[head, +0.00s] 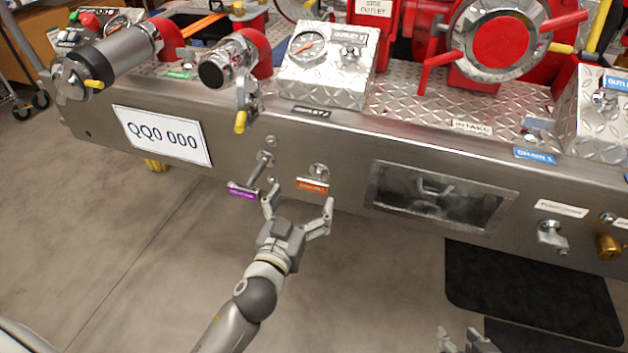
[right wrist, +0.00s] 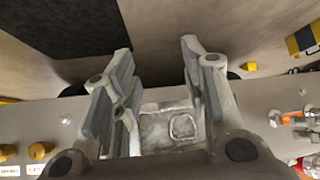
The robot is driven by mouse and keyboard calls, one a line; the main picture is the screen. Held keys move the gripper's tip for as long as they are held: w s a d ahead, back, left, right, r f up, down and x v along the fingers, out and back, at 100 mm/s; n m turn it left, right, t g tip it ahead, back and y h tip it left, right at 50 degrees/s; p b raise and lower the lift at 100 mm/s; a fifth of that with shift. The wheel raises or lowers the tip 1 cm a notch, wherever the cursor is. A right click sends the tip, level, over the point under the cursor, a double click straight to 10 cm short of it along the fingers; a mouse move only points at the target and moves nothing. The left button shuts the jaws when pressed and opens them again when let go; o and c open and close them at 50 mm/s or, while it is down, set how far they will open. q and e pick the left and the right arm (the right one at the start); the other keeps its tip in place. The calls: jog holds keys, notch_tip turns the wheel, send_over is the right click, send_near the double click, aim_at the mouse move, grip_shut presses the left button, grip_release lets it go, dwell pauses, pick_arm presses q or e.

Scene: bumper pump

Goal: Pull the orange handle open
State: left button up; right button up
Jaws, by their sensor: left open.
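The orange-labelled handle (head: 312,185) is on the steel bumper face, with a round metal knob (head: 318,170) just above its label. The knob looks close to the panel. My left gripper (head: 299,204) is open just below and in front of the orange label, one finger to each side of it. I cannot tell whether a finger touches the handle. My right gripper (head: 465,341) shows only partly at the bottom edge of the head view. In the right wrist view its fingers (right wrist: 158,48) are spread apart with nothing between them.
A purple-labelled handle (head: 242,190) on a rod sticks out just left of my left gripper. A yellow-tipped lever (head: 241,120) hangs above. A recessed step (head: 440,196) lies to the right. A dark mat (head: 530,290) lies on otherwise open floor.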

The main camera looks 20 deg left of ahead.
aim_at(312, 184)
pick_arm(q)
jog(key=w, duration=0.5)
jog(key=shift+w, duration=0.25)
jog(key=shift+w+d, duration=0.1)
jog(key=shift+w, duration=0.7)
pick_arm(e)
jog(key=shift+w+a+r+t, duration=0.25)
jog(key=shift+w+r+t, duration=0.3)
jog(key=shift+w, duration=0.35)
pick_arm(q)
jog(key=c, duration=1.5)
jog(key=shift+s+f, duration=0.15)
jog(key=shift+s, duration=0.1)
jog(key=s, duration=0.6)
jog(key=shift+s, duration=0.35)
pick_arm(e)
jog(key=shift+g, duration=0.75)
jog(key=s, duration=0.1)
jog(key=s+f, duration=0.1)
jog(key=s, duration=0.2)
jog(key=shift+d+f, duration=0.3)
pick_arm(q)
jog(key=shift+f, duration=0.1)
